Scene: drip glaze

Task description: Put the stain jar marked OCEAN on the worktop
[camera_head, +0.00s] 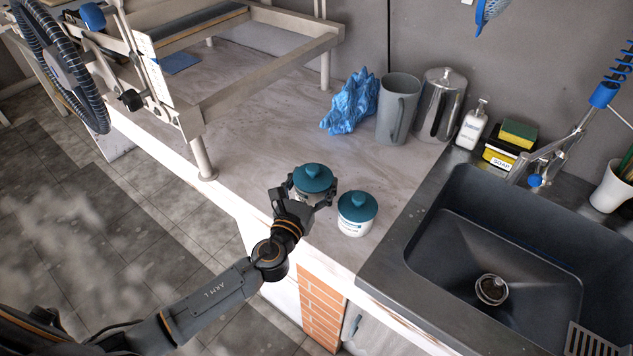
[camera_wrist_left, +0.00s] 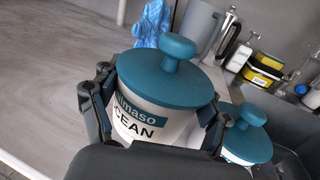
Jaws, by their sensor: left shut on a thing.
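The OCEAN stain jar is white with a teal knobbed lid; its label reads "CEAN" in the left wrist view (camera_wrist_left: 150,122), and its lid shows in the head view (camera_head: 312,179). My left gripper (camera_head: 314,197) is shut around the jar's body, one finger on each side, and the jar looks upright. It is at the worktop (camera_head: 262,125), near the front edge; I cannot tell whether its base touches. A second white jar with a teal lid (camera_head: 356,210) stands on the worktop just right of it; it also shows in the left wrist view (camera_wrist_left: 246,138). My right gripper is not in view.
A dark sink (camera_head: 480,255) lies to the right. Behind stand a crumpled blue cloth (camera_head: 351,103), a grey pitcher (camera_head: 396,108), a steel canister (camera_head: 440,104) and a soap bottle (camera_head: 472,126). A wooden frame (camera_head: 265,75) stands at the back left. The worktop's middle is clear.

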